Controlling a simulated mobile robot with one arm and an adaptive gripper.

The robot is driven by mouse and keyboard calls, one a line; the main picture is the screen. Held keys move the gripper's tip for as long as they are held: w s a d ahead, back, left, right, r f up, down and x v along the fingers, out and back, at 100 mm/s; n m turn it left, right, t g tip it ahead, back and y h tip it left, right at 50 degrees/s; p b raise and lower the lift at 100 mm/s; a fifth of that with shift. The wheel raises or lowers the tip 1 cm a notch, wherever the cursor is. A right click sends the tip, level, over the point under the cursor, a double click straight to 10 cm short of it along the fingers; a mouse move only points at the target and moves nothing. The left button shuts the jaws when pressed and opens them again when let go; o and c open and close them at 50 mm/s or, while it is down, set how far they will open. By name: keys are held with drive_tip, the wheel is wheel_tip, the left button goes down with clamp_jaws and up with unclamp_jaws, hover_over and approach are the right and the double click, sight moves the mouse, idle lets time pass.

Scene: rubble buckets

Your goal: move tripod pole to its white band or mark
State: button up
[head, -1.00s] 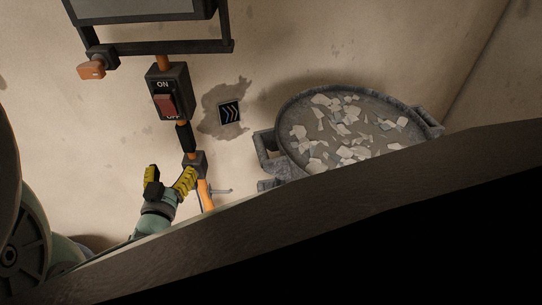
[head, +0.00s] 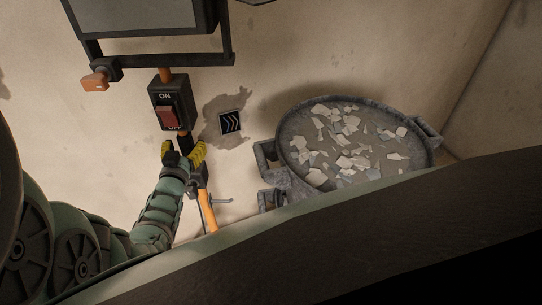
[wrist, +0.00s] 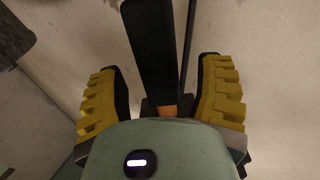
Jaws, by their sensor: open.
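The tripod pole (head: 207,212) is orange, with a black grip section (head: 186,142) below the ON/OFF switch box (head: 170,103). I cannot make out a white band on it. My gripper (head: 183,152) is at the black section just under the switch box, with its yellow-padded fingers apart. In the wrist view, the black grip (wrist: 151,55) runs up between the fingers of my gripper (wrist: 160,92), with clear gaps on both sides. A small bit of orange pole (wrist: 168,110) shows below it. Part of the pole is hidden behind my gripper.
A dark frame (head: 150,52) with an orange knob (head: 95,80) sits above the switch box. A grey bucket (head: 283,135) of pale rubble stands to the right. A chevron sign (head: 231,123) lies between. A dark surface blocks the lower right.

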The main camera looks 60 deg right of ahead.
drive_tip(key=shift+w+d+r, duration=0.1)
drive_tip(key=shift+w+d, duration=0.25)
drive_tip(key=shift+d, duration=0.15)
drive_tip(key=shift+b+x, duration=0.35)
drive_tip(key=shift+x, duration=0.65)
drive_tip(key=shift+d, duration=0.15)
drive_tip(key=shift+o, duration=0.4)
drive_tip(key=shift+w, duration=0.1)
drive_tip(key=c, duration=1.2)
clamp_jaws()
drive_tip(key=shift+d, duration=0.1)
